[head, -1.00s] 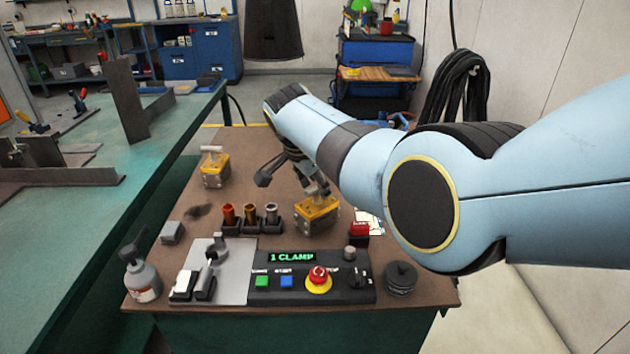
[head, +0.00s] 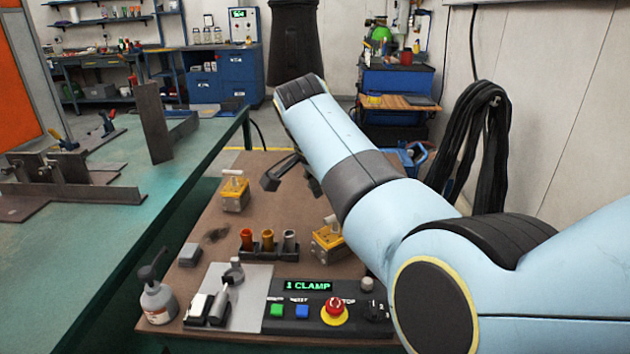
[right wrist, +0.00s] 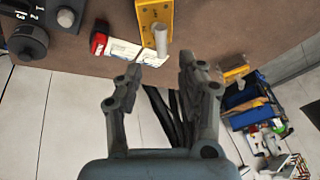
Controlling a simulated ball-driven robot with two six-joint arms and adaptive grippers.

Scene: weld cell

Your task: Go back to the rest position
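My right arm comes in from the right in the head view, over the small brown-topped table (head: 215,262). My right gripper (head: 290,180) is partly hidden behind the arm, above the table's far part. In the right wrist view the right gripper (right wrist: 150,88) has its two fingers apart with nothing between them. A yellow block with a pale peg (right wrist: 153,15) lies beyond the fingertips, apart from them; it also shows in the head view (head: 325,240), partly covered by the arm. My left gripper is not in view.
A second yellow block (head: 234,196), a holder with three cups (head: 268,245), a spray bottle (head: 157,296) and a control box reading "1 CLAMP" (head: 315,312) stand on the small table. A large green table (head: 100,260) with steel plates is at left. Black cables (head: 478,140) hang on the right wall.

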